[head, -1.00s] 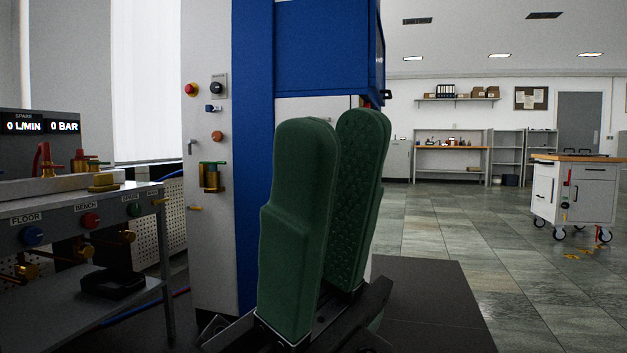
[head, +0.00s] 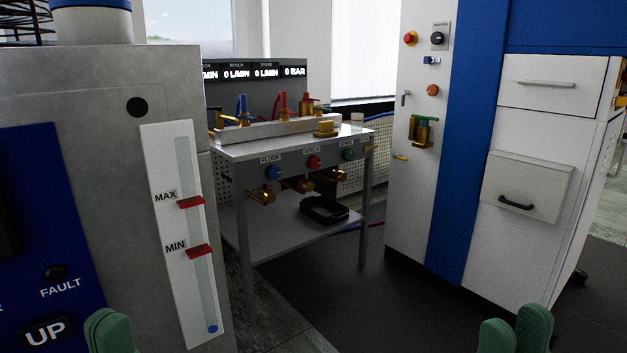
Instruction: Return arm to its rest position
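My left gripper (head: 110,330) shows only as green fingertips at the bottom left edge of the head view, in front of a grey machine. Its fingertips overlap, so any gap is hidden. My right gripper (head: 516,332) shows as two green fingertips at the bottom right edge, side by side and apart, with nothing seen between them. Both sit low in the view, and the rest of both arms is out of view.
A grey machine (head: 110,90) with a MAX/MIN level gauge (head: 197,240) stands close on the left. A valve bench (head: 290,152) is in the middle. A white and blue cabinet (head: 545,235) with drawers stands right. Dark floor matting (head: 350,295) between them is clear.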

